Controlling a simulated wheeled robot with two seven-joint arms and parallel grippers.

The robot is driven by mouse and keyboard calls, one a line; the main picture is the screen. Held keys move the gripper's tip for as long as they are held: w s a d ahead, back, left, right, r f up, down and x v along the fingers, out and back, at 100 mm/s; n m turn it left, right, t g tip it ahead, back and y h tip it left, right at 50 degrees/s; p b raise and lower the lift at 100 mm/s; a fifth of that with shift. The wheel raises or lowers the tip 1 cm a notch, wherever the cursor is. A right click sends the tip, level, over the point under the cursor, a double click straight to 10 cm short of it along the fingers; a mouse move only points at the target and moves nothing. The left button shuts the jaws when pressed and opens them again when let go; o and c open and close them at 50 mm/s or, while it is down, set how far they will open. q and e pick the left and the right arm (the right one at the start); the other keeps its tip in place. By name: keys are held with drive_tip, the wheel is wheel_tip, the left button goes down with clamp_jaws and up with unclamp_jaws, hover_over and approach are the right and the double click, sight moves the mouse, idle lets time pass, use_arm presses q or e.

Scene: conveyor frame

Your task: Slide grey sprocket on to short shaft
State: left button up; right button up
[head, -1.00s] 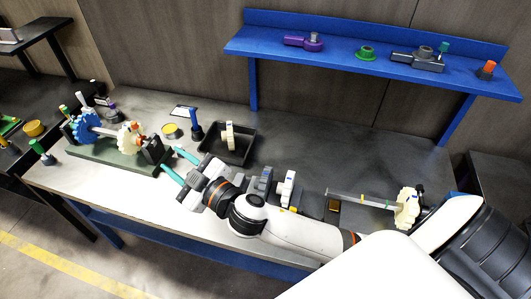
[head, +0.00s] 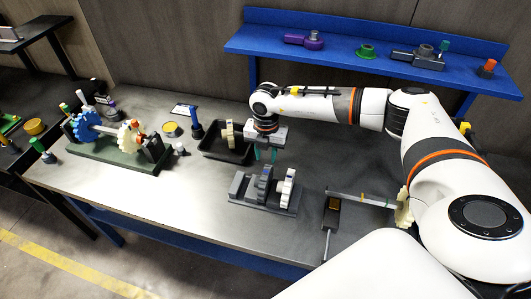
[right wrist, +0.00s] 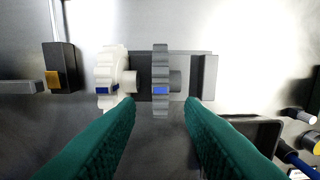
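The grey sprocket (head: 264,184) stands upright in a dark grey rack (head: 237,189), beside a cream sprocket (head: 286,188). The right wrist view also shows the grey sprocket (right wrist: 160,78), with a blue mark on its edge. My right gripper (head: 266,156) points down above the rack; its teal fingers are open and empty, one on each side of the sprocket in the picture. On the left, a green-based frame (head: 100,153) carries a blue sprocket (head: 82,126), a cream sprocket (head: 129,136) and a pale shaft (head: 106,130). I cannot tell which shaft is the short one. My left gripper is out of view.
A black tray (head: 212,153) with a cream wheel (head: 229,133) lies behind the rack. A long bar (head: 360,199) lies to the right, beside a black-and-yellow block (head: 332,205). A blue shelf (head: 340,48) stands behind. The table front left of the rack is clear.

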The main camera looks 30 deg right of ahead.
sight(266, 171)
wheel_tip(266, 171, down, 8)
drive_tip(key=b, duration=0.6)
drive_tip(key=shift+f, duration=0.25)
drive_tip(key=shift+r, duration=0.3)
drive_tip(key=shift+c, duration=1)
clamp_jaws()
drive_tip(key=shift+r+p, duration=2.25)
drive_tip(key=shift+r, duration=0.6)
